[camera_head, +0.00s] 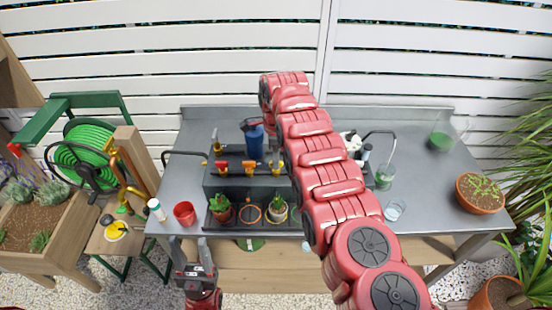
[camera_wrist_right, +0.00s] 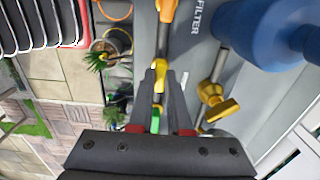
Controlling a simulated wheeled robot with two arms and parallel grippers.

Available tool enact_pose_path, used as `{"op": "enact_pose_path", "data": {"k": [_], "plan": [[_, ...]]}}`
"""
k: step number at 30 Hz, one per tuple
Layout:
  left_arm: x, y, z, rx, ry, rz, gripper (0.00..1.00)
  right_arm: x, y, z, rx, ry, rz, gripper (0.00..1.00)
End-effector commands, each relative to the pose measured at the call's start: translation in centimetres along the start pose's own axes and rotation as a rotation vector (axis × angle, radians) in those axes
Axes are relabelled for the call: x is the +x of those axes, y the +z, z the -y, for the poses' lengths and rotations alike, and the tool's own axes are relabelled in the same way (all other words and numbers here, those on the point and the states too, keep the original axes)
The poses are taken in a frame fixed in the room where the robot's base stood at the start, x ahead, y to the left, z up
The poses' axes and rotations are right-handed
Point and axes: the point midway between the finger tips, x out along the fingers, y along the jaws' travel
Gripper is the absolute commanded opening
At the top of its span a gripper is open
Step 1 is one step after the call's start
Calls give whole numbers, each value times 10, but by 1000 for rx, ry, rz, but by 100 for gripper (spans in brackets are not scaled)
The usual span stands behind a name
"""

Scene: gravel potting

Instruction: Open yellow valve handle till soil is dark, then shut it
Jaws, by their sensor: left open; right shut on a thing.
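In the right wrist view my right gripper (camera_wrist_right: 160,72) is shut on a yellow valve handle (camera_wrist_right: 160,80), with a green piece (camera_wrist_right: 155,120) between the fingers. In the head view my red right arm covers this gripper. A row of small valves stands there, including a red-orange one (camera_head: 222,167) and a yellow-orange one (camera_head: 249,167). Below them stand small pots: a left plant pot (camera_head: 221,210), a middle pot with an orange rim (camera_head: 250,213) and a right cactus pot (camera_head: 277,210). The soil's tone is too small to judge. My left gripper (camera_head: 192,250) is open and empty at the table's front.
Another yellow valve (camera_wrist_right: 218,103) and a blue filter body (camera_wrist_right: 260,35) are close beside my right gripper. A red cup (camera_head: 184,213) and white bottle (camera_head: 156,209) stand at the table's left.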

Motion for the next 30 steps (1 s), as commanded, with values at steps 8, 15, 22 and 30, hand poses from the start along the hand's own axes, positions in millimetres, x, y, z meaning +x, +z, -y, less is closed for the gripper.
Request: {"op": "enact_pose_path", "data": {"k": [8, 15, 22, 30], "plan": [[-1, 0, 0, 0, 0, 0, 50, 1, -1, 0, -3, 1, -1, 0], [-8, 1, 0, 0, 0, 0, 50, 2, -1, 0, -61, 1, -1, 0], [-24, 4, -1, 0, 0, 0, 50, 3, 0, 2, -215, -4, 0, 0], [-44, 8, -2, 0, 0, 0, 50, 3, -1, 1, -468, -3, -1, 0]]}}
